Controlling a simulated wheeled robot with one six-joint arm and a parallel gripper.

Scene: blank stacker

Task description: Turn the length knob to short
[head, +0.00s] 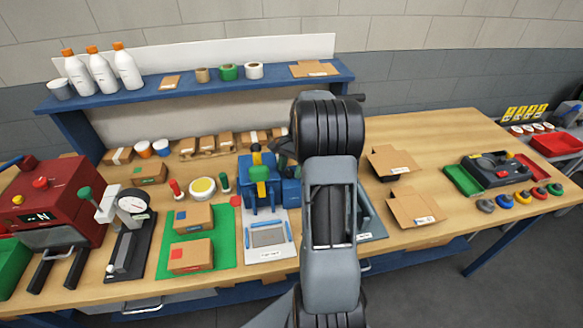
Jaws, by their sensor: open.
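A blue machine (262,192) stands mid-table with a yellow part (256,158) on top and a green-topped part (259,173) in front. A light grey plate (267,237) with a framed window and blue side strips lies before it. I cannot tell which part is the length knob, and its setting is not readable. My gripper (285,153) shows only as a small dark piece left of my arm, close to the machine's upper right. It is open; its fingertips are mostly hidden, and I cannot tell whether it touches anything.
A red machine (50,205) and a dial gauge stand (131,232) are at left. Boxes lie on a green mat (222,252). Flattened cartons (415,207) and a black device (494,170) are at right. A blue shelf (200,87) runs behind. Bare tabletop shows at back right.

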